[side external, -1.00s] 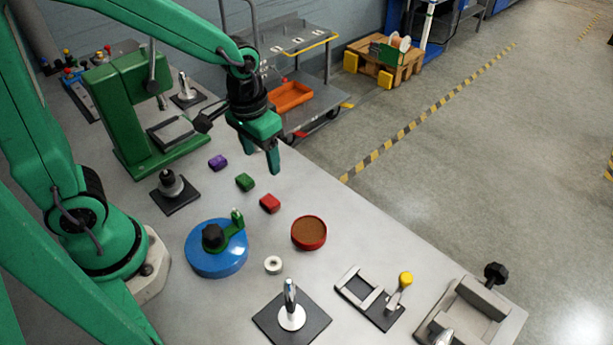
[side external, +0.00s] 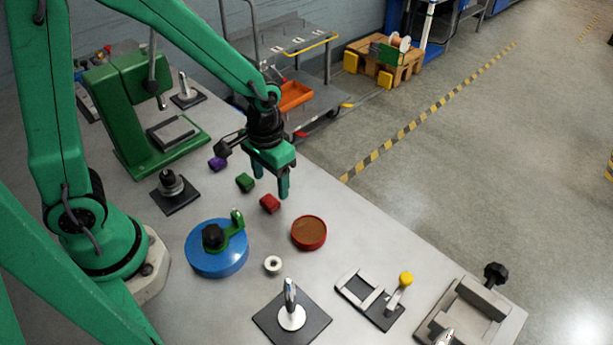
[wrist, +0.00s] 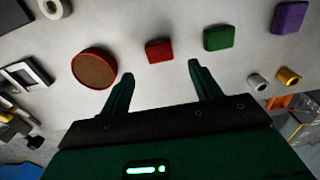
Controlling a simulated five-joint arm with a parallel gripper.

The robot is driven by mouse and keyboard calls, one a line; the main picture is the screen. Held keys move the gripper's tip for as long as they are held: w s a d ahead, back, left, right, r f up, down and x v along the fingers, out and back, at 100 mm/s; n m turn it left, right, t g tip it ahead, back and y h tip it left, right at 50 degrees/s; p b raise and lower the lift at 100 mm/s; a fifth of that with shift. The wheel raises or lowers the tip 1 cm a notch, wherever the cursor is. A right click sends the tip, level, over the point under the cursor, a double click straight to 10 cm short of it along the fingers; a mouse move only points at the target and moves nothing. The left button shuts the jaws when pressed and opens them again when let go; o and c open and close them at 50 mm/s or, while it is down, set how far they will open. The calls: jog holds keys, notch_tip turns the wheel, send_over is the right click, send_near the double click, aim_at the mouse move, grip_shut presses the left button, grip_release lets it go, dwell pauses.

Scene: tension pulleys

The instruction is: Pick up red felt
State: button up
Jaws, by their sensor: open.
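The red felt (side external: 269,203) is a small red block lying flat on the grey table. In the wrist view the red felt (wrist: 159,50) lies ahead of my fingers, sideways between the lines of the two. My gripper (side external: 275,186) is open and empty, above the table just behind and beside the red felt in the side view. In the wrist view both fingers of my gripper (wrist: 160,78) are spread and nothing is between them. I cannot tell its exact height above the table.
A green block (side external: 245,182) and a purple block (side external: 217,164) lie in a row with the felt. A round red tin with a brown top (side external: 308,233) and a blue disc (side external: 216,261) with a green bracket stand nearby. A white ring (side external: 273,265) lies in front.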

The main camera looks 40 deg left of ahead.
aim_at(272, 198)
jog(key=shift+f, duration=2.65)
jog(key=shift+c, duration=0.2)
jog(key=c, duration=1)
